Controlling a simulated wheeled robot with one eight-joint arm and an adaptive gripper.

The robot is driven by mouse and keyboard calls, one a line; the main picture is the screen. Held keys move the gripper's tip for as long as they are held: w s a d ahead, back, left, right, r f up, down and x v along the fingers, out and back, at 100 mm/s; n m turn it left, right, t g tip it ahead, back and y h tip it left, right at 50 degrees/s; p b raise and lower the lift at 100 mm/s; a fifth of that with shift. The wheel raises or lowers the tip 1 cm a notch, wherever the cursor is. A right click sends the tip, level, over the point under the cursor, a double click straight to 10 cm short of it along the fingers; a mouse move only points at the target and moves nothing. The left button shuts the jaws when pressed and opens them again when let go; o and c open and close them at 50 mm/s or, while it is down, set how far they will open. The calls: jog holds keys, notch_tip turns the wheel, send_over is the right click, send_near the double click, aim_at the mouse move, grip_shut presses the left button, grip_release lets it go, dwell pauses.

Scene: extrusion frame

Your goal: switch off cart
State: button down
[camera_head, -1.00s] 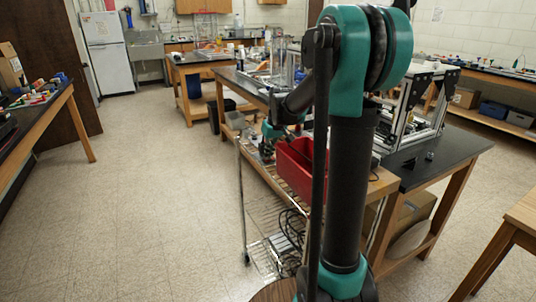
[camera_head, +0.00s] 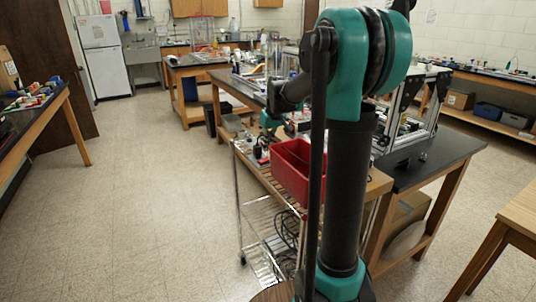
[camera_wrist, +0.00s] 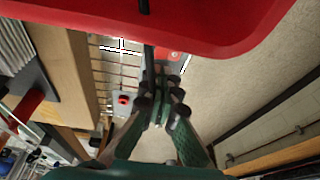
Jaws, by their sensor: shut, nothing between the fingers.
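The cart (camera_head: 240,212) is a wheeled wire-shelf cart with a wooden top, left of my arm in the head view. A grey box with a round red button (camera_wrist: 123,99) shows left of my gripper in the wrist view. A red patch (camera_wrist: 173,56) on a pale plate lies just beyond the fingertips. I cannot tell which of these is the cart's switch. My gripper (camera_wrist: 162,84) is shut and empty, over the cart's end. Whether it touches anything is unclear. In the head view its teal part (camera_head: 268,121) is partly hidden by my arm.
A red bin (camera_head: 291,170) stands on the cart close to my arm, and its wall (camera_wrist: 230,38) fills the top of the wrist view. A black-topped bench (camera_head: 440,150) with a metal frame stands behind. The floor left of the cart is clear.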

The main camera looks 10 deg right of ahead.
jog(key=a+v, duration=0.1)
jog(key=v, duration=0.9)
jog(key=shift+s, duration=0.2)
jog(key=shift+a, duration=0.15)
